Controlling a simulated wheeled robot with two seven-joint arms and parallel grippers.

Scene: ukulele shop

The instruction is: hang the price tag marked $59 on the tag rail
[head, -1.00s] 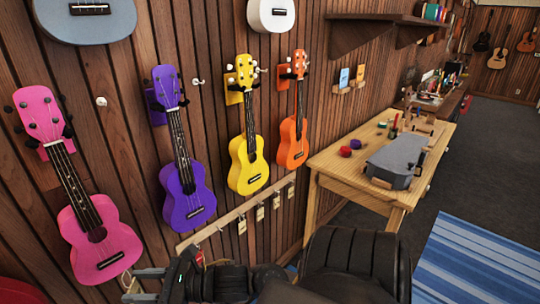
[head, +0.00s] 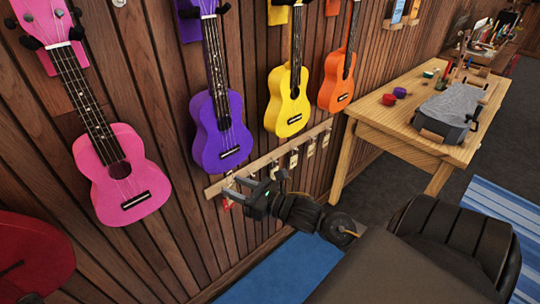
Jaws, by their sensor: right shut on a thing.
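My right gripper (head: 232,188) is in front of the left part of the wooden tag rail (head: 214,188), under the purple ukulele. Its jaws are shut on a price tag that is mostly hidden, and I cannot read its mark. A small red-and-white tag (head: 228,204) shows just below the fingertips. I cannot tell if it is the held one or hangs from the rail. Several pale tags (head: 293,159) hang along the rail to the right. Their prices are too small to read. My left gripper is out of view.
Pink (head: 122,175), purple (head: 222,130), yellow (head: 288,105) and orange (head: 336,92) ukuleles hang above or beside the rail. A blue mat (head: 285,275) lies on the floor below.

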